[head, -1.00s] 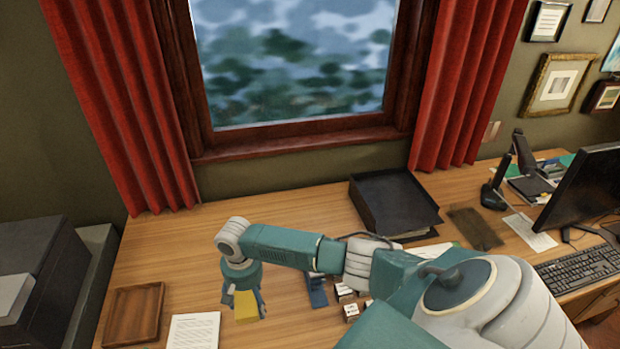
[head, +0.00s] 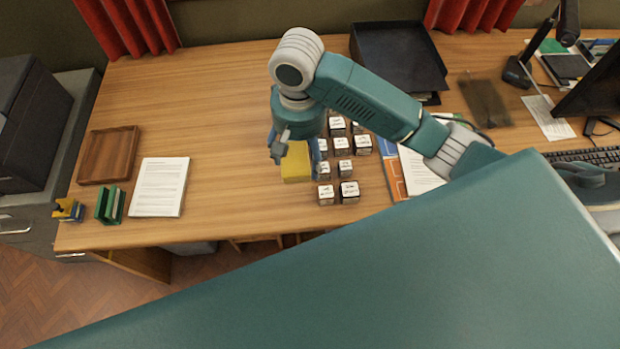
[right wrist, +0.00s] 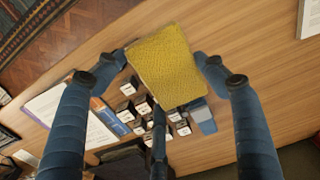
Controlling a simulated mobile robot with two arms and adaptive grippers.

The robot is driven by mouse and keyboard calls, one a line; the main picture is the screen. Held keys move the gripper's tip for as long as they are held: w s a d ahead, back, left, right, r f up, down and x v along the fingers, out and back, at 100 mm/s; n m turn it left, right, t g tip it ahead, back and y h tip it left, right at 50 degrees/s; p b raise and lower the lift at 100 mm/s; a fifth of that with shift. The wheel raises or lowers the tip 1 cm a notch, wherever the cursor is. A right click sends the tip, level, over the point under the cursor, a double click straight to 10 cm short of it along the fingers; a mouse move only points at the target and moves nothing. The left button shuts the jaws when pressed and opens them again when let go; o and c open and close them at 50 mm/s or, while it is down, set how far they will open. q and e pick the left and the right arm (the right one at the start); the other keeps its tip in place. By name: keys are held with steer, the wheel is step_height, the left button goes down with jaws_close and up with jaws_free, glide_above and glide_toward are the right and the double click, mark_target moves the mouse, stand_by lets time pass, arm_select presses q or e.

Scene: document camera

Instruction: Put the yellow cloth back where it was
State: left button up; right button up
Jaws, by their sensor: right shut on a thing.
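The yellow cloth (head: 296,163) is held in my right gripper (head: 292,150) over the middle of the desk, just left of a group of small labelled cubes. In the right wrist view the cloth (right wrist: 165,60) looks like a flat, textured yellow block. There it sits between the blue fingers of the gripper (right wrist: 163,66), with part of the cubes behind it. The gap between cloth and desk cannot be judged well. My left gripper is not in view.
Several labelled cubes (head: 340,146) stand in rows right of the cloth. A wooden tray (head: 108,180), a paper stack (head: 158,187) and a green holder (head: 111,206) are at the left. A black box (head: 398,55) is at the back. The desk between paper and cubes is clear.

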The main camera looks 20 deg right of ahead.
step_height(320, 180, down, 12)
steer(key=shift+f+p, duration=0.25)
steer(key=shift+p, duration=0.4)
step_height(320, 180, down, 3)
steer(key=shift+f, duration=0.15)
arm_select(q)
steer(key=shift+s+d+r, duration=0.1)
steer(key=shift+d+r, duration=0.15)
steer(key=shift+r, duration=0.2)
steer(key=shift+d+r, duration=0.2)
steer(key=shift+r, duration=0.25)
arm_select(e)
steer(key=shift+f, duration=0.5)
steer(key=o, duration=0.6)
steer(key=shift+f, duration=0.15)
steer(key=shift+c, duration=0.2)
steer(key=shift+o, duration=0.8)
